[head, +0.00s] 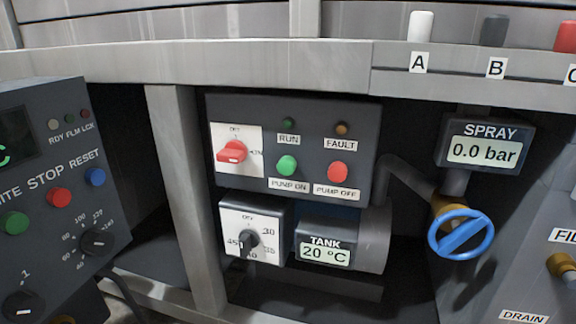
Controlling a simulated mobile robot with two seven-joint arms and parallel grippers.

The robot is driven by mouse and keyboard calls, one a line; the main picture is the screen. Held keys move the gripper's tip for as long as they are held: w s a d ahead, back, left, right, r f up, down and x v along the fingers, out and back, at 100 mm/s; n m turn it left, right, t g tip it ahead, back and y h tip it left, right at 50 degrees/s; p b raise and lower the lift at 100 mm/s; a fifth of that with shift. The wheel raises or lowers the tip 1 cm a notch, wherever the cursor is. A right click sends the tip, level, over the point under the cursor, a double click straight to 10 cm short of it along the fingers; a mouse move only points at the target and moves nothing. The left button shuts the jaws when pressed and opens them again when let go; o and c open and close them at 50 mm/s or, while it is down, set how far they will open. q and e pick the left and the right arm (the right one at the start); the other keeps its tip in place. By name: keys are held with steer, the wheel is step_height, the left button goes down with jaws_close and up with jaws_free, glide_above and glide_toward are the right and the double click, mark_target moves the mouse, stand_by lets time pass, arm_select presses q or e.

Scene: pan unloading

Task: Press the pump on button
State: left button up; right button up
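The pump on button (286,165) is a green round button on a dark grey control box (310,115) under the steel counter. A "PUMP ON" label (289,185) sits just below it. The red pump off button (337,172) is to its right. The red rotary switch (232,152) is on a white plate to its left. The RUN lamp (289,122) above looks dark green, and the FAULT lamp (342,129) looks dull amber. Neither gripper shows in the head view.
Below the box are a dial (246,242) and a tank display (323,252) reading 20 °C. At right are a spray gauge (487,148) reading 0.0 bar and a blue valve wheel (461,234). A steel post (187,190) stands left of the box, beside another panel (55,180).

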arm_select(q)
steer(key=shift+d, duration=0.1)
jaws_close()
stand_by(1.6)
